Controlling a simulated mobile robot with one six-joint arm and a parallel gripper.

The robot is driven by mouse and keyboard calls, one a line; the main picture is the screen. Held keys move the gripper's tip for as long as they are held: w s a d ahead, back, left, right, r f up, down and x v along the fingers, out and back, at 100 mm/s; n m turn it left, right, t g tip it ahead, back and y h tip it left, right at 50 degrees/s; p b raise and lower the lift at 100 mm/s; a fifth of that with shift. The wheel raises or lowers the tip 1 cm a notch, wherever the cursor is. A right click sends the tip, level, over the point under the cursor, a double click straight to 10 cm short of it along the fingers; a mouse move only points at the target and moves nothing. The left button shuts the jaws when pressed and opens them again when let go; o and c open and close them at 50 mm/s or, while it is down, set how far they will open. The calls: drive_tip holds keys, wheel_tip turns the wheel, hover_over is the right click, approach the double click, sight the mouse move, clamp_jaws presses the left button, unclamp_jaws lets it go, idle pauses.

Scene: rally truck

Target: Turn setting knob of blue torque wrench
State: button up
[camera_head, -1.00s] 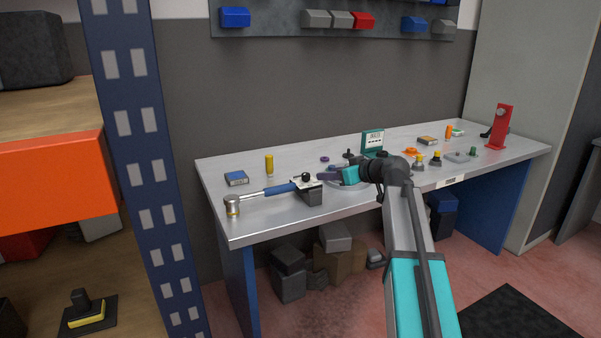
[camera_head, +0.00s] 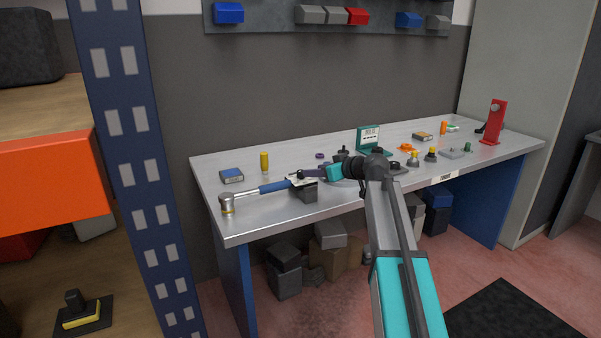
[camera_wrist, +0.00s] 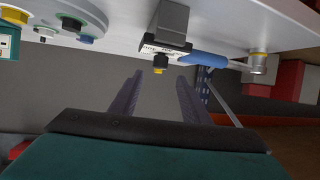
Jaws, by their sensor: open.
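The torque wrench has a blue handle (camera_head: 273,187), a silver shaft and a round head with a yellow band (camera_head: 228,207). It lies along the left of the bench, its handle end held at a dark grey block (camera_head: 307,194). In the wrist view the blue handle (camera_wrist: 204,59) runs right from the grey block (camera_wrist: 168,27). In the head view my gripper (camera_head: 312,176) partly hides the block's top.
On the metal bench (camera_head: 264,222) stand a blue box (camera_head: 232,176), a yellow cylinder (camera_head: 264,162), a teal device (camera_head: 368,138), several small fittings and a red stand (camera_head: 493,122). A blue perforated post (camera_head: 125,120) rises at the left. The bench front left is clear.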

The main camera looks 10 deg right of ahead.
sight(301, 174)
drive_tip(key=x, duration=0.9)
drive_tip(key=shift+w+p, duration=0.1)
drive_tip(key=shift+p, duration=0.2)
drive_tip(key=c, duration=1.1)
drive_tip(key=shift+o, duration=0.2)
